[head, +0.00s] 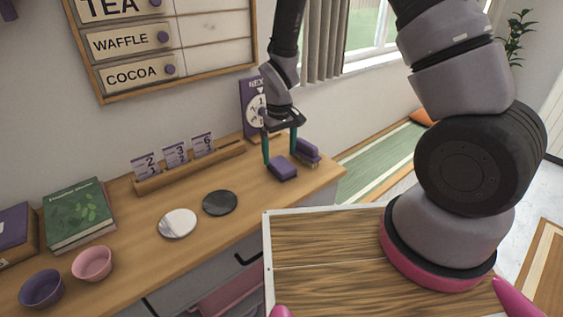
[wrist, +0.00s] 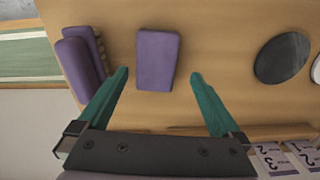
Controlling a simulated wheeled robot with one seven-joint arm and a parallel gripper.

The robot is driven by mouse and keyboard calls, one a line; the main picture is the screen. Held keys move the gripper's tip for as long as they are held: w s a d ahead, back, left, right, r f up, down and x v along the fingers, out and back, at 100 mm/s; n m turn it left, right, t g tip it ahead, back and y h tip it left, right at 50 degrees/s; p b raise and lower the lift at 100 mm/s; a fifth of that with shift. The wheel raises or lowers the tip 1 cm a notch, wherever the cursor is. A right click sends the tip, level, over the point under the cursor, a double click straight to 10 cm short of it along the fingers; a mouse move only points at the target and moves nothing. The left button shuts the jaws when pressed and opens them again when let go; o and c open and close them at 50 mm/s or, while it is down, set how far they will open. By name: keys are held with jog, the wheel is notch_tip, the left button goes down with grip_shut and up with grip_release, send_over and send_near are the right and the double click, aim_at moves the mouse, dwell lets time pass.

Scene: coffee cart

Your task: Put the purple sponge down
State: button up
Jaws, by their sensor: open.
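The purple sponge (head: 283,171) lies on the wooden counter near its right end. In the wrist view the sponge (wrist: 157,59) shows as a plain purple block, flat on the wood. My gripper (head: 282,158) is just above and around the sponge in the head view, with its teal fingers spread. In the wrist view my gripper (wrist: 159,76) is open, with one fingertip on each side of the sponge's near end and a gap at both sides. Nothing is held between the fingers.
A purple brush (head: 308,150) lies close to the right of the sponge. A dark disc (head: 220,203) and a pale disc (head: 178,223) lie to the left. A wooden rack (head: 192,166) with number cards stands along the wall, beside a purple dial sign (head: 249,104).

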notch_tip(320, 180, up, 6)
notch_tip(320, 180, up, 10)
jog(key=m+t+y, duration=0.1)
jog(key=m, duration=0.1)
send_over(280, 163)
jog(key=d, duration=0.4)
jog(key=s+d+r+m+t+y, duration=0.1)
jog(key=d+r+m, duration=0.15)
jog(key=r, duration=0.35)
jog(key=s+d+r+m+t, duration=0.1)
jog(key=d+r, duration=0.3)
jog(key=r, duration=0.1)
jog(key=s+d+r+m+t, duration=0.4)
jog(key=s+d+r, duration=0.4)
jog(key=s+r, duration=0.3)
jog(key=shift+s+d+r, duration=0.15)
jog(key=shift+s+r, duration=0.15)
jog(key=shift+s, duration=0.55)
